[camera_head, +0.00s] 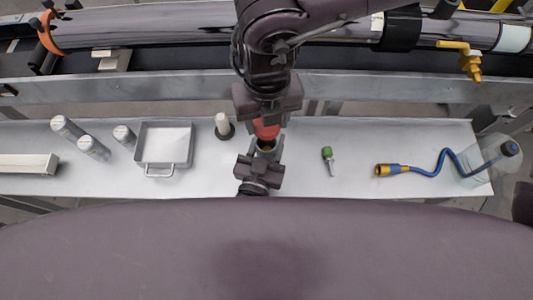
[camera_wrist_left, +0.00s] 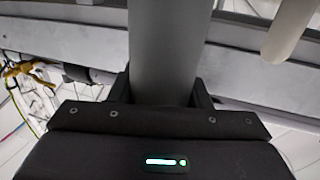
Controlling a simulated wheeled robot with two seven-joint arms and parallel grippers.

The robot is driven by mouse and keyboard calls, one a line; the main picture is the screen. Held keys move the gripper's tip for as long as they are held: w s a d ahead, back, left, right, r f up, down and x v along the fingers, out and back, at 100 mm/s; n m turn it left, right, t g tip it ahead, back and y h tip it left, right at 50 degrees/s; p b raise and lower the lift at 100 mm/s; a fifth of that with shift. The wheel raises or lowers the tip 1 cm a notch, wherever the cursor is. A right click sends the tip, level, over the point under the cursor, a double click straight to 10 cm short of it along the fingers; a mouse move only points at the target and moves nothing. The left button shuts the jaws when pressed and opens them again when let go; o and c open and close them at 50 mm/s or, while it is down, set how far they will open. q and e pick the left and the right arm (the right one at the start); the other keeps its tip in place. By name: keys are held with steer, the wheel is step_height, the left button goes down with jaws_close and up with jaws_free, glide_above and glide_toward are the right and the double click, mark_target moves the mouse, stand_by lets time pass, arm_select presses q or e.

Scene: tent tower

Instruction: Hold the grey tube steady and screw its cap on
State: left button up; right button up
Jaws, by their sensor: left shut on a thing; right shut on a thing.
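The grey tube (camera_wrist_left: 168,50) stands between the fingers of my left gripper (camera_wrist_left: 160,92) in the left wrist view, with its ends out of frame. In the head view my left gripper (camera_head: 262,163) is at the near side of the table, shut on the tube, whose round mouth (camera_head: 266,146) shows. My right gripper (camera_head: 268,116) comes down from the far side and is shut on an orange-red piece (camera_head: 266,130), seemingly the cap. It is close to the tube's mouth; I cannot tell whether they touch.
Left on the table (camera_head: 320,185) are a metal tray (camera_head: 164,170), several grey canisters (camera_head: 94,148) and a pale peg (camera_head: 222,124) on a dark base. Right are a green-topped piece (camera_head: 328,158), a blue hose (camera_head: 430,172) and a clear container (camera_head: 480,165). A rail (camera_head: 130,90) runs behind.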

glide_above(266, 154)
steer(key=w, duration=0.2)
steer(key=shift+w+f, duration=0.1)
steer(key=shift+f, duration=2.4)
steer(key=shift+f, duration=0.1)
steer(key=shift+f, duration=0.8)
steer(key=shift+f, duration=0.55)
